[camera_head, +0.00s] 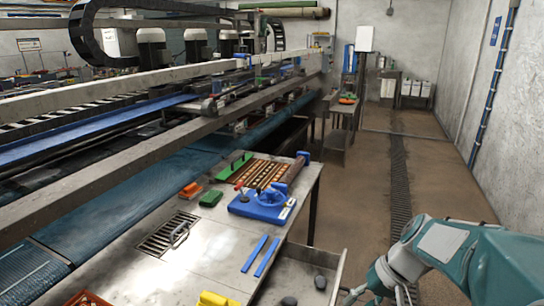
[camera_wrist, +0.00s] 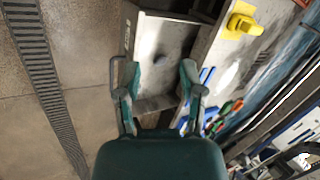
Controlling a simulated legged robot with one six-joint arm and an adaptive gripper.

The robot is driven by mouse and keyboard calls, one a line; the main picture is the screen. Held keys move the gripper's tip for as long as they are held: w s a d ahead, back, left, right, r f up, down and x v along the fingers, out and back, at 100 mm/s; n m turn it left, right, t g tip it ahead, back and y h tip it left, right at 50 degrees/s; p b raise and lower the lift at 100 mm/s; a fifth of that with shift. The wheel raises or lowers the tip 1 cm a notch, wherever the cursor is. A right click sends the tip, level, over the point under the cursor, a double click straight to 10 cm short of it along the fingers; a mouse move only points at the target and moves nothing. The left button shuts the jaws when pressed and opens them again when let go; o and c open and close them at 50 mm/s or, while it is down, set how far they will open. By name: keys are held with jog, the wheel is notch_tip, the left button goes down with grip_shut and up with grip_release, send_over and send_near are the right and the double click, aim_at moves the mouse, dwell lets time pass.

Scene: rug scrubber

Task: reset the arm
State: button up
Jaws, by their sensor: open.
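My gripper (camera_wrist: 160,74) is open in the wrist view, its two teal-and-grey fingers spread apart with nothing held between them. Beyond the fingers is an open metal drawer (camera_wrist: 143,38) with a small dark lump inside. In the head view my teal arm comes in from the lower right, over the floor beside the table, and its gripper end is partly cut off by the bottom edge. The gripper looks close to the drawer's front; I cannot tell whether it touches.
The metal table (camera_head: 213,245) holds a blue fixture (camera_head: 262,207), two blue strips (camera_head: 254,254), a grate (camera_head: 168,234) and a yellow piece (camera_head: 215,299). The open drawer (camera_head: 334,262) juts out with several dark lumps. A long machine fills the left; floor (camera_head: 440,185) is clear to the right.

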jog(key=s+a+r+t+h, duration=0.2)
jog(key=s+r+t+h, duration=0.3)
jog(key=s, duration=0.8)
jog(key=shift+r+n+h, duration=0.3)
jog(key=shift+r+n, duration=0.1)
jog(key=shift+r, duration=0.35)
